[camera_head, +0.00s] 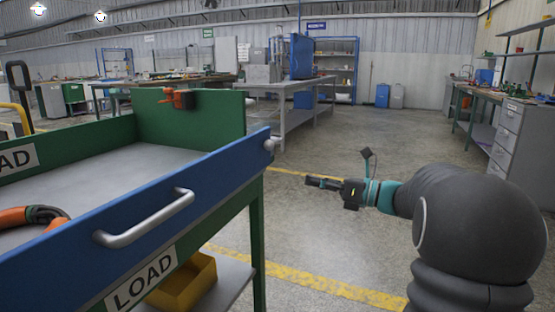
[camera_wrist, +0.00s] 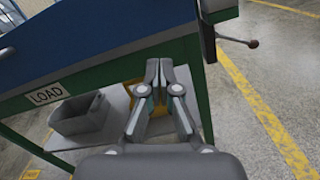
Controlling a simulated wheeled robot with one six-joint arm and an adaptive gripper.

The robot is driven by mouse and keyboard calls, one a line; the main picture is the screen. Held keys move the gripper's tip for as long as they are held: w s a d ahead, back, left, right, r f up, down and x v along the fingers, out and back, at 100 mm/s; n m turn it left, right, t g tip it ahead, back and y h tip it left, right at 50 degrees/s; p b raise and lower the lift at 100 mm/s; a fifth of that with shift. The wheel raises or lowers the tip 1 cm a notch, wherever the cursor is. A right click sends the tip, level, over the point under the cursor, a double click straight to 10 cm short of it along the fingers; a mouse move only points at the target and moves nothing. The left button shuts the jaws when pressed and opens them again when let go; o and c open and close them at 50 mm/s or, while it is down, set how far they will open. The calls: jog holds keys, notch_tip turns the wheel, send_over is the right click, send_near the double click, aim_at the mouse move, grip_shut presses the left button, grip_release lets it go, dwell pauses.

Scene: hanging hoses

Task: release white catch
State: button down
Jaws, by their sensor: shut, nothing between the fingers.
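A small pale knob (camera_head: 270,144), which may be the white catch, sits at the right end of the cart's blue front panel (camera_head: 200,180). My gripper (camera_head: 312,182) is shut and empty, in the air to the right of that corner and lower than the knob, apart from the cart. In the wrist view, my gripper's fingertips (camera_wrist: 159,70) are together in front of the cart's lower part.
The cart's blue panel has a metal handle (camera_head: 145,220), and an orange clamp (camera_head: 178,98) sits on its green back wall. An orange hose (camera_head: 30,215) lies on top. A yellow bin (camera_head: 185,285) and a grey bin (camera_wrist: 80,118) stand below. The floor around my gripper is clear.

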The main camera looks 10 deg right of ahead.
aim_at(270, 142)
jog(key=x, duration=1)
jog(key=shift+a+b, duration=0.15)
jog(key=shift+b, duration=0.2)
jog(key=r, duration=0.1)
jog(key=w+r, duration=0.1)
jog(key=r, duration=0.1)
jog(key=shift+w+r, duration=0.15)
jog(key=shift+r, duration=0.25)
jog(key=shift+r+p, duration=0.15)
jog(key=shift+p, duration=0.25)
